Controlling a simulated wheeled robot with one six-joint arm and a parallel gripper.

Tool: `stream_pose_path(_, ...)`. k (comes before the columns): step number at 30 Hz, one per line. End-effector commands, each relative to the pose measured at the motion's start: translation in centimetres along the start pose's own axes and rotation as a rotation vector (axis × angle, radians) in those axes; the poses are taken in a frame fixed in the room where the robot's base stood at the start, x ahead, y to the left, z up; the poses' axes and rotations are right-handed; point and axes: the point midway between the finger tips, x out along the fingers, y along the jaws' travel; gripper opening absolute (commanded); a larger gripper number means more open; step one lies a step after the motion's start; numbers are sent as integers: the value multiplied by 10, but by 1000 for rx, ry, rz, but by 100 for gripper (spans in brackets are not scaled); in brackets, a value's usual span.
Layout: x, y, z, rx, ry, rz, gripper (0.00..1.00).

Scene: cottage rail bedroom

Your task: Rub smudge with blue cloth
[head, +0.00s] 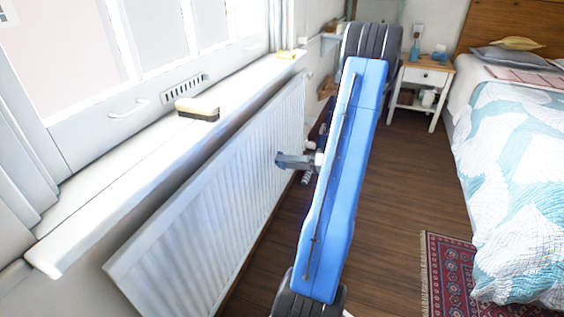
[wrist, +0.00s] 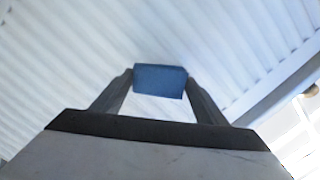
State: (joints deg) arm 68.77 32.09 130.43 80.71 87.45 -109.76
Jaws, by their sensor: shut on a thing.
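The blue cloth (wrist: 160,80) is a small folded block in the wrist view. My gripper (wrist: 159,84) is shut on it, with one finger on each side. In the head view my gripper (head: 283,160) is in front of the white ribbed radiator (head: 215,185), below the windowsill. The radiator fills much of the wrist view behind the cloth. I cannot tell whether the cloth touches it. I cannot make out a smudge in either view.
A bed (head: 515,170) stands at the right, with a nightstand (head: 425,77) beyond. A red rug (head: 450,275) lies on the wooden floor.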

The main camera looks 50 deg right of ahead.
Motion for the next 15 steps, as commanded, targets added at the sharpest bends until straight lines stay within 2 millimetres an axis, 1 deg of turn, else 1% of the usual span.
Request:
stream_pose_path(1,-4,0,0,0,2,1,49)
stream_pose_path(6,-12,0,2,0,0,1,49)
stream_pose_path(15,-13,0,2,0,0,0,49)
